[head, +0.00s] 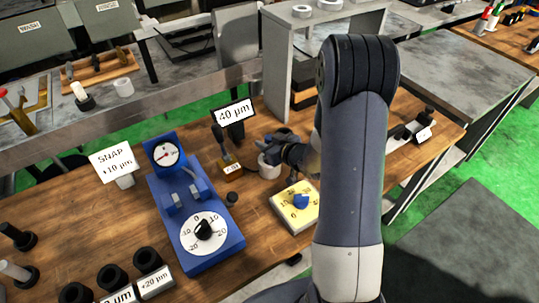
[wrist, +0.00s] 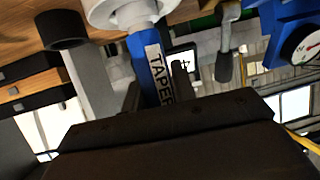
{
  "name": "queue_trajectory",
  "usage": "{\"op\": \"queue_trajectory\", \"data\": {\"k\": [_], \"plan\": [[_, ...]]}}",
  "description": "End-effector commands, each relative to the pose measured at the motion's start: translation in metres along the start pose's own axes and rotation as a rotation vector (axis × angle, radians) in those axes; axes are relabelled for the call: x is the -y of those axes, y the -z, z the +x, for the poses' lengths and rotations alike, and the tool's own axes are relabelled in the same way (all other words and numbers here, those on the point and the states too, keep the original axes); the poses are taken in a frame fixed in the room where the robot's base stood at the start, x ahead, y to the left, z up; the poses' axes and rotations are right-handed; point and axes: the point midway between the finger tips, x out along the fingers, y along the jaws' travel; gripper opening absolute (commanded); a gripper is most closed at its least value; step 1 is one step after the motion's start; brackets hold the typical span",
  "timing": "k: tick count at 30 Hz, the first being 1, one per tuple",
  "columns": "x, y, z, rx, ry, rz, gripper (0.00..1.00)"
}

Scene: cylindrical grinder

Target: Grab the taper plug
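The taper plug shows in the wrist view as a blue handle (wrist: 142,52) with a white label reading "TAPER". Its upper end in the picture meets a pale round collar or cup (wrist: 118,10); I cannot tell if they are one piece. My gripper (wrist: 157,85) reaches the handle, with dark fingers on both sides of it. Whether they touch it is unclear. In the head view my gripper (head: 290,150) is low over the wooden bench, beside a pale round cup (head: 269,166). The blue handle is hidden there by my gripper and arm.
A blue gauge unit (head: 190,205) with dials stands left of my gripper. A yellow dial box (head: 296,207) is close in front. A "40 µm" sign (head: 234,112) stands behind. A grey upright frame (head: 277,75) rises at the back.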

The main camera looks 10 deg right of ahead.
Motion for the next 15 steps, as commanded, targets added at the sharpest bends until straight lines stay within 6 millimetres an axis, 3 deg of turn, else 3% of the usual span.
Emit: {"op": "queue_trajectory", "data": {"k": [9, 15], "plan": [[0.0, 0.0001, -0.0001, 0.0, 0.0, 0.0, 0.0], [-0.0002, 0.0012, -0.0002, -0.003, 0.0, -0.001, 0.0]]}}
